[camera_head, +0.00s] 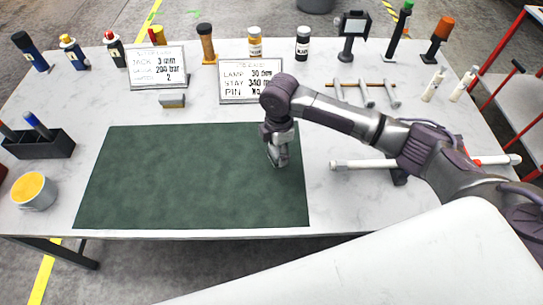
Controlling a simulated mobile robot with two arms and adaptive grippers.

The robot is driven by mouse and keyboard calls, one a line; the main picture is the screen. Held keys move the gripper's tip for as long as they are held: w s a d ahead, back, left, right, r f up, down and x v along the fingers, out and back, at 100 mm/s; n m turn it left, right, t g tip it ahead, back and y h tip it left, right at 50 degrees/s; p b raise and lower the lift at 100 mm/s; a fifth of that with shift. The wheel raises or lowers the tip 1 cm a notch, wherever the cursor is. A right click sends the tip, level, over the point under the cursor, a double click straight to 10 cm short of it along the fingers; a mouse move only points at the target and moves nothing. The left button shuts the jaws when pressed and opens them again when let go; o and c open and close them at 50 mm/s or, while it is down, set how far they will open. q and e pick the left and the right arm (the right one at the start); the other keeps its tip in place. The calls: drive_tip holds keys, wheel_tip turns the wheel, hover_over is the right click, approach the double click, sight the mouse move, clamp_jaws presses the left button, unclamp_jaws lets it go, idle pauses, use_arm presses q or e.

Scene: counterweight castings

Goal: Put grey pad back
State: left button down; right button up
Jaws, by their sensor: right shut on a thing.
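My right gripper (279,158) points down over the right part of the dark green mat (190,180). It is shut on a small grey thing, which I take to be the grey pad; the fingers hide most of it and its outline is hard to make out. I cannot tell whether it touches the mat. A small tan and grey block (172,101) lies on the table in front of the left white board (157,68). A second white board (251,82) stands behind my right gripper. My left gripper is not in view.
Bottles and lamps line the back edge, with an amber-capped jar (254,42) among them. A dark pen holder (40,144) and a yellow-filled tub (35,190) stand at left. A rack (366,92) and a white bar (362,164) lie at right. Most of the mat is bare.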

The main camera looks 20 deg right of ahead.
sight(272, 167)
drive_tip(key=shift+w+a+f, duration=0.45)
drive_tip(key=shift+a+f, duration=0.05)
drive_tip(key=shift+a, duration=0.2)
wheel_tip(272, 167, down, 4)
drive_tip(key=shift+r+p, duration=0.1)
drive_tip(key=shift+p, duration=0.6)
drive_tip(key=shift+f, duration=0.25)
drive_tip(key=shift+f, duration=0.1)
drive_tip(key=o, duration=1.1)
